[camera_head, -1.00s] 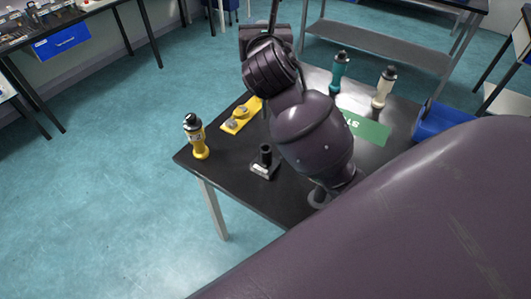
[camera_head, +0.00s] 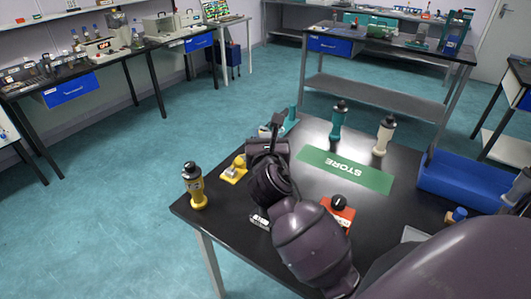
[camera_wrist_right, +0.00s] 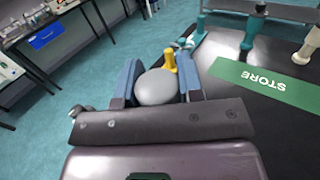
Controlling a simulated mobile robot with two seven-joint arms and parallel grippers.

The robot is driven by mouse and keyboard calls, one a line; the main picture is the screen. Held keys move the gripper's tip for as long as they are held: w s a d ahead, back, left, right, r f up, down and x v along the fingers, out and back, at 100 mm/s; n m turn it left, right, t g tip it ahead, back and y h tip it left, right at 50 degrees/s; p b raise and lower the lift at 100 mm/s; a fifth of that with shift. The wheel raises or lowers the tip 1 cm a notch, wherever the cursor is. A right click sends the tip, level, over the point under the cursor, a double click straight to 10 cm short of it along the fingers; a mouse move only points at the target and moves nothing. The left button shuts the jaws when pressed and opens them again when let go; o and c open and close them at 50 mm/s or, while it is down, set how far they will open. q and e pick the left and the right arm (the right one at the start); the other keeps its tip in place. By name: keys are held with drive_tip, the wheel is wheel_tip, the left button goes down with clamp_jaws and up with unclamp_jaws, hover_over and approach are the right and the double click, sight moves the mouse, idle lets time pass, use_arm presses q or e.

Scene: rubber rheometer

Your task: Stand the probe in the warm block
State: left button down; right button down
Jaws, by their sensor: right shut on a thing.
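My right gripper (camera_head: 276,128) is above the black table, pointing toward its far side. In the right wrist view its two blue fingers (camera_wrist_right: 160,80) are shut on a grey rounded thing (camera_wrist_right: 157,88), which I take for the probe; the gripper hides it in the head view. A yellow post (camera_wrist_right: 170,62) shows just beyond it; I cannot tell whether it belongs to the held thing. An orange-red block (camera_head: 338,217) with a black knob, possibly the warm block, sits right of my right forearm, partly hidden. My left gripper is not in view.
A yellow bottle (camera_head: 194,187) stands at the left edge, near a yellow block (camera_head: 235,171). Teal (camera_head: 338,120) and cream (camera_head: 383,136) bottles stand behind the green STORE mat (camera_head: 350,172). A blue bin (camera_head: 465,182) is at the right. A labelled stand (camera_head: 259,221) is partly hidden.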

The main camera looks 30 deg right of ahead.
wheel_tip(320, 180, down, 4)
drive_tip(key=shift+f+b, duration=0.15)
drive_tip(key=shift+b, duration=0.4)
drive_tip(key=shift+f, duration=0.1)
drive_tip(key=c, duration=0.8)
unclamp_jaws()
drive_tip(key=shift+o, duration=0.2)
